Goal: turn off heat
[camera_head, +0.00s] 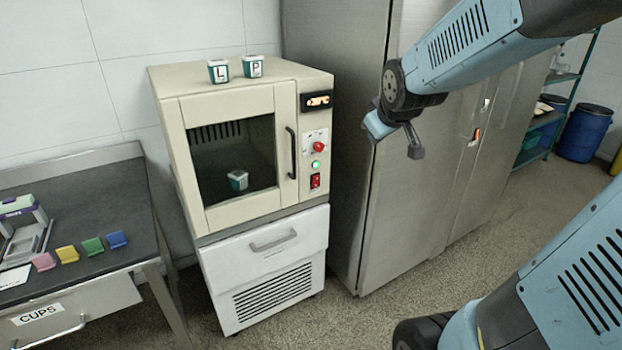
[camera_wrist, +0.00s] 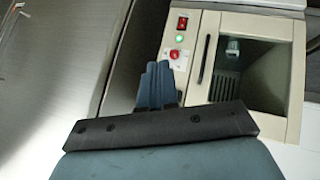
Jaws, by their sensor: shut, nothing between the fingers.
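The beige oven (camera_head: 245,145) has a closed glass door with a dark vertical handle (camera_head: 291,152). Its right-hand panel carries a lit orange display (camera_head: 317,101), a red round knob (camera_head: 318,147), a green lit button (camera_head: 315,164) and a red switch (camera_head: 315,181). In the wrist view the panel appears inverted, with the red switch (camera_wrist: 183,22) above the green button (camera_wrist: 179,39) and red knob (camera_wrist: 174,54). My gripper (camera_head: 376,126) is shut and empty, right of the panel and apart from it. Its fingers (camera_wrist: 155,78) point toward the panel in the wrist view.
Two cups marked L (camera_head: 218,71) and P (camera_head: 253,66) stand on the oven; another cup (camera_head: 238,180) is inside. A tall steel cabinet (camera_head: 340,50) stands close right of the oven. A dark table (camera_head: 90,195) with coloured pieces is at left. Floor in front is open.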

